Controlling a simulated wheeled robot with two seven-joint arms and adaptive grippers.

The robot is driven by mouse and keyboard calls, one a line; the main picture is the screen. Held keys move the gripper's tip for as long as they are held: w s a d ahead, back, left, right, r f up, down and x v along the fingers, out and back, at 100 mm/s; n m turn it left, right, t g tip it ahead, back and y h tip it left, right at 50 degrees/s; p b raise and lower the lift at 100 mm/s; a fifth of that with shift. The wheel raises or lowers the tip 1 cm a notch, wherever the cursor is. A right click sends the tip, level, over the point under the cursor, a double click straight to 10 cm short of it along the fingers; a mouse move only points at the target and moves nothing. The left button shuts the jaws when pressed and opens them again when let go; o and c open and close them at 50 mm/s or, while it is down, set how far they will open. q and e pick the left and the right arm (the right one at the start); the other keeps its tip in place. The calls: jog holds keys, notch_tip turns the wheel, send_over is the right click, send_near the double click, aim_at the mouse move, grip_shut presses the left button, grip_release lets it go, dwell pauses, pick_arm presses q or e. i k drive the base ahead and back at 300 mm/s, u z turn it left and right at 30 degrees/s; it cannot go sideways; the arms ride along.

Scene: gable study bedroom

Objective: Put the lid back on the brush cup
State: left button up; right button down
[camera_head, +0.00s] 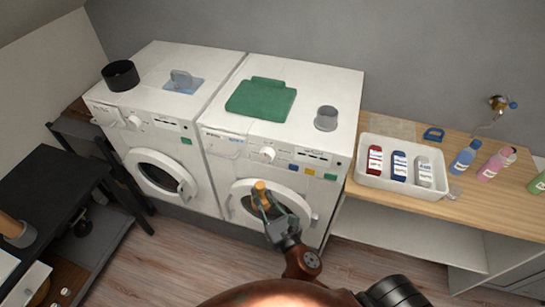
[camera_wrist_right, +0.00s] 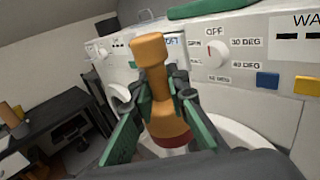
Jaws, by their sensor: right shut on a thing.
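My right gripper (camera_head: 265,197) is shut on an orange-brown, knobbed piece (camera_wrist_right: 154,85) with a dark red band near its lower end. It holds the piece upright in front of the right washing machine's door. The right wrist view shows the green fingers (camera_wrist_right: 160,115) on both sides of it; its lower end is partly hidden. I cannot tell for sure whether this piece is the lid. A grey cup (camera_head: 326,118) stands on the right washing machine, near its right edge; it may be the brush cup. My left gripper is out of view.
A folded green cloth (camera_head: 260,99) lies on the right washing machine (camera_head: 228,126). A black bowl (camera_head: 120,75) and a pale blue piece with an upright grey handle (camera_head: 182,82) are on the left one. A white tray of bottles (camera_head: 401,188) and loose bottles stand on the wooden counter (camera_head: 470,209).

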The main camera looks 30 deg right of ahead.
aim_at(326, 119)
jog(key=u, duration=2.4)
jog(key=k, duration=1.95)
jog(key=z, duration=2.35)
jog(key=i, duration=0.5)
jog(key=z, duration=0.1)
